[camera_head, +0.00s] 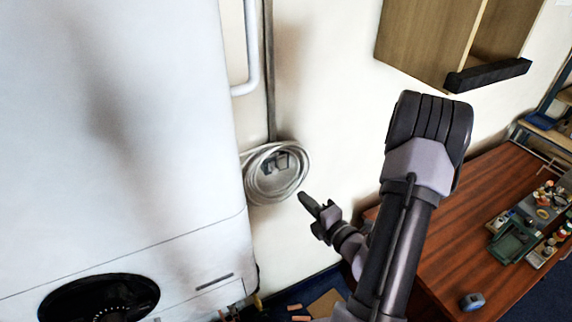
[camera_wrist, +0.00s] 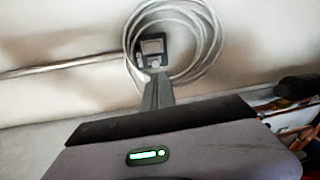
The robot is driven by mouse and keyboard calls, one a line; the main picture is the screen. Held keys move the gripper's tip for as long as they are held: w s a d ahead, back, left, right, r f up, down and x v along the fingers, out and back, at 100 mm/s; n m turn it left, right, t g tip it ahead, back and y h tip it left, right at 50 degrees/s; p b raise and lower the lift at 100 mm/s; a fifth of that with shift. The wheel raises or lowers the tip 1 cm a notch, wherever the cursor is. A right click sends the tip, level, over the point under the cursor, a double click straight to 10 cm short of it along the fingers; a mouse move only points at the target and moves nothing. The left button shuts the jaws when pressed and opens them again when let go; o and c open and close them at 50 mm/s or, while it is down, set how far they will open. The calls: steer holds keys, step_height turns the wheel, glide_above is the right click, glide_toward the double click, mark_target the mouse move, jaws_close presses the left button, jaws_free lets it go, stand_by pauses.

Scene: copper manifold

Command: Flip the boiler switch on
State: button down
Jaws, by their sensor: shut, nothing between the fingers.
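The boiler switch is a small dark box (camera_head: 275,163) with grey faces, on the cream wall just right of the boiler. A loop of pale cable circles it. In the wrist view the switch (camera_wrist: 152,46) shows a grey face and a small light knob-like part below; its on or off position is too small to tell. My gripper (camera_head: 306,200) is shut and empty, to the lower right of the switch in the head view and apart from it. In the wrist view the shut fingers (camera_wrist: 158,82) point toward the switch, their tip close below it in the picture.
The large white boiler (camera_head: 120,120) with a black dial (camera_head: 98,298) fills the left. The coiled cable (camera_head: 303,165) rings the switch. A wooden cabinet (camera_head: 425,45) hangs upper right. A brown table (camera_head: 480,220) with small items stands right. The wall between coil and cabinet is bare.

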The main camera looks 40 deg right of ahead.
steer(key=shift+s+d+f+m+h, duration=0.25)
steer(key=shift+s+d+m+h, duration=0.4)
steer(key=shift+m, duration=0.45)
steer(key=shift+w, duration=0.15)
steer(key=b, duration=0.8)
glide_toward(283, 168)
steer(key=x, duration=0.7)
steer(key=shift+d+f, duration=0.1)
